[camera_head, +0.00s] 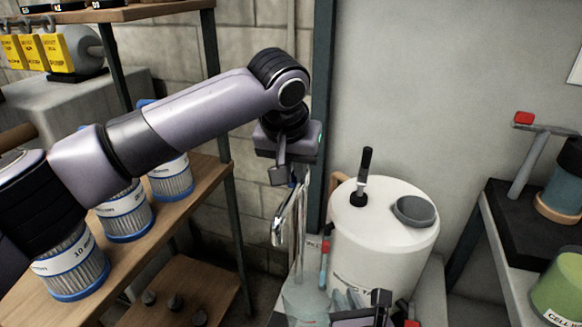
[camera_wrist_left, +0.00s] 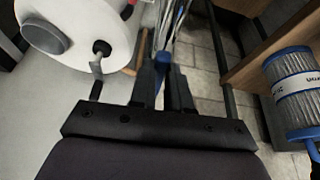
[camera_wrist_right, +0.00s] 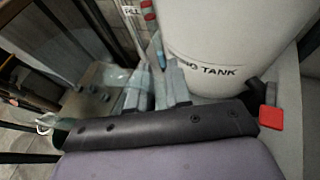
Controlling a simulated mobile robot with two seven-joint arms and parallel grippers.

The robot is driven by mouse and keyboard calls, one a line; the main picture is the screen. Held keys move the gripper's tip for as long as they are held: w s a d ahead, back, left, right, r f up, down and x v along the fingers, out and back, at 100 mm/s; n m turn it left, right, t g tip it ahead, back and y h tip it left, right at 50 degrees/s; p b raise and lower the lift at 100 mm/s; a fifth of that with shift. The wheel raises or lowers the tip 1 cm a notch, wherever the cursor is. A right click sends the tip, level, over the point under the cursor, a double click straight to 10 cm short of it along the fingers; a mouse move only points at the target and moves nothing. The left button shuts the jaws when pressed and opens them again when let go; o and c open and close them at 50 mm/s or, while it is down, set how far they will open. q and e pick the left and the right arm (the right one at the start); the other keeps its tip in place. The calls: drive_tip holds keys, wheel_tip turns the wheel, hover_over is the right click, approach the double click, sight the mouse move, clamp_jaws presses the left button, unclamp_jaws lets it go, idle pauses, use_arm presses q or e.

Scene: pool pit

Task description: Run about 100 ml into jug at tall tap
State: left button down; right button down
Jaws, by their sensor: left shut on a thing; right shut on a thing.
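The tall chrome tap (camera_head: 277,232) rises in the middle of the head view, left of the white tank. My left gripper (camera_head: 279,175) is at the tap's top, shut on a part with a blue end, probably its lever; the left wrist view shows this blue part (camera_wrist_left: 162,58) between the fingers. The clear jug (camera_head: 305,302) stands below the tap at the bottom of the head view. My right gripper (camera_head: 382,300) is beside the jug, shut on what seems to be its handle. The clear jug wall (camera_wrist_right: 138,88) shows by the right fingers. The water level is unclear.
The white tank (camera_head: 385,240) with a grey cup (camera_head: 414,210) and black fitting on top stands close right of the tap. A wooden shelf (camera_head: 205,175) with several filter cartridges is at left. A slim red-and-blue item (camera_head: 324,262) stands between jug and tank.

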use_arm(q)
drive_tip(key=shift+s+d+r+n+y, duration=0.1)
drive_tip(key=shift+d+n+y, duration=0.6)
drive_tip(key=shift+n, duration=0.7)
drive_tip(key=shift+d+n+y, duration=0.4)
drive_tip(key=shift+d+n, duration=0.5)
drive_tip(key=shift+n, duration=0.5)
drive_tip(key=c, duration=1.1)
unclamp_jaws()
drive_tip(key=v, duration=1.2)
drive_tip(key=shift+s, duration=0.15)
